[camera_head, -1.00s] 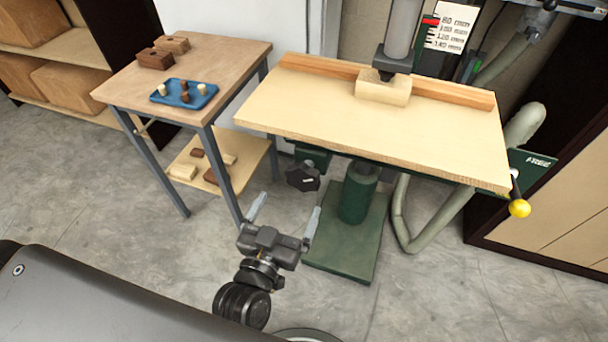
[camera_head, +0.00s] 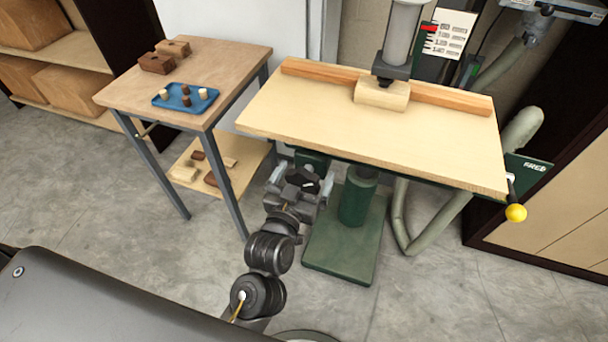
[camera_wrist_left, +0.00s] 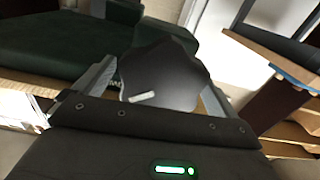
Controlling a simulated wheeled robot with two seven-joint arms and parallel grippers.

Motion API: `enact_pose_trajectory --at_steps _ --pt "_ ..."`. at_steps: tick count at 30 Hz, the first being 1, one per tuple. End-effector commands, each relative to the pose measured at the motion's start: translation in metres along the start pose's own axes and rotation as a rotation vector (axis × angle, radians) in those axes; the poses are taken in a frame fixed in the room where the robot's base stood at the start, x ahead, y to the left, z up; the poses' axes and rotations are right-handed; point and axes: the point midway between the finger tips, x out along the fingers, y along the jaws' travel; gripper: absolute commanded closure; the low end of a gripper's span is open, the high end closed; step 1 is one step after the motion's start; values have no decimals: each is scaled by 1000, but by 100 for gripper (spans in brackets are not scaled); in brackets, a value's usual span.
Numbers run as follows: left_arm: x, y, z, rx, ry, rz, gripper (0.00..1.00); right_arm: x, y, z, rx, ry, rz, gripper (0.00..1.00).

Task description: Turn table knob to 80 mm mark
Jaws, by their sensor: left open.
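The dark lobed knob (camera_head: 303,182) is under the front left of the machine's wooden table (camera_head: 330,120). In the left wrist view the knob (camera_wrist_left: 165,72) fills the space between the fingers, with a pale mark on its face. My left gripper (camera_head: 302,179) is open, its fingers on either side of the knob; I cannot tell whether they touch it. The white scale (camera_head: 450,35) is at the upper right with a red pointer (camera_head: 429,27) near its upper marks; the exact reading is too small to tell. My right gripper is not in view.
A light wood block (camera_head: 382,96) sits under the spindle (camera_head: 392,68) against the fence. A yellow-ended handle (camera_head: 515,213) juts out at the right. A side table (camera_head: 225,60) with a blue tray (camera_head: 207,105) stands left of the knob. The green base (camera_head: 335,245) is below.

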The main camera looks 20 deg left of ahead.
Motion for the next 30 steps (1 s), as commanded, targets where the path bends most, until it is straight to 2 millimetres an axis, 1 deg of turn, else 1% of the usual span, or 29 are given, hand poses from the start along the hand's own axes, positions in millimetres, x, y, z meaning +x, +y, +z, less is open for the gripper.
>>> enact_pose_trajectory --at_steps 3,13,22,26,30 --pt "0 0 0 0 0 0 3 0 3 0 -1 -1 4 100" --pt "0 0 0 0 0 0 46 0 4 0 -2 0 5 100" --pt "0 0 0 -38 -1 0 46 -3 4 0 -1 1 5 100" --pt "-1 -1 -1 -100 -1 0 46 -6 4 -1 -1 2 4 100" --pt "-1 -1 -1 -203 -2 0 46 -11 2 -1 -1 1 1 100"
